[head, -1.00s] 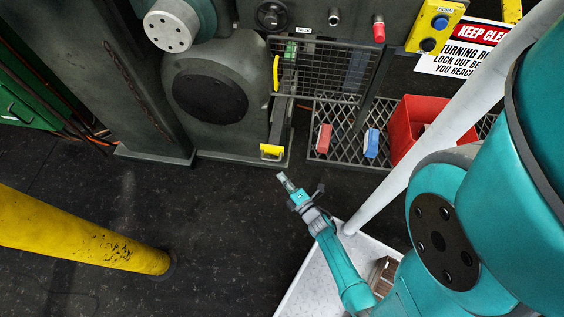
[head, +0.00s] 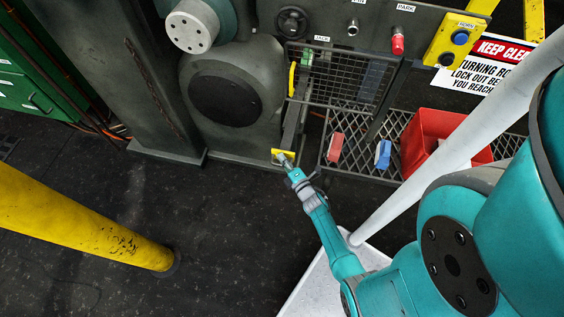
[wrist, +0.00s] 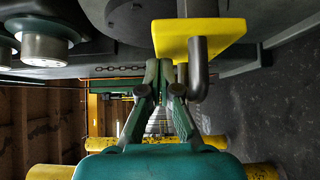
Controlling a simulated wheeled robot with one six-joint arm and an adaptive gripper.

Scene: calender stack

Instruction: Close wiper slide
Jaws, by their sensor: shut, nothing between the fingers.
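The wiper slide appears to be the long grey bar (head: 291,128) low on the machine, with a yellow end plate (head: 278,154) at its front. In the wrist view the yellow plate (wrist: 176,39) shows large, with a dark bent handle (wrist: 198,72) on it. My gripper (head: 285,161) is at the plate's front, its tip overlapping the plate in the head view. In the wrist view my gripper (wrist: 166,66) is shut and empty, just left of the handle and below the plate. I cannot tell whether a finger touches the handle.
A mesh guard (head: 335,75) with a yellow handle stands above the slide. A grating shelf (head: 352,172) to the right holds a red block (head: 335,148), a blue block (head: 383,154) and a red bin (head: 430,140). A yellow post (head: 80,225) stands left. Dark floor (head: 215,225) lies clear between.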

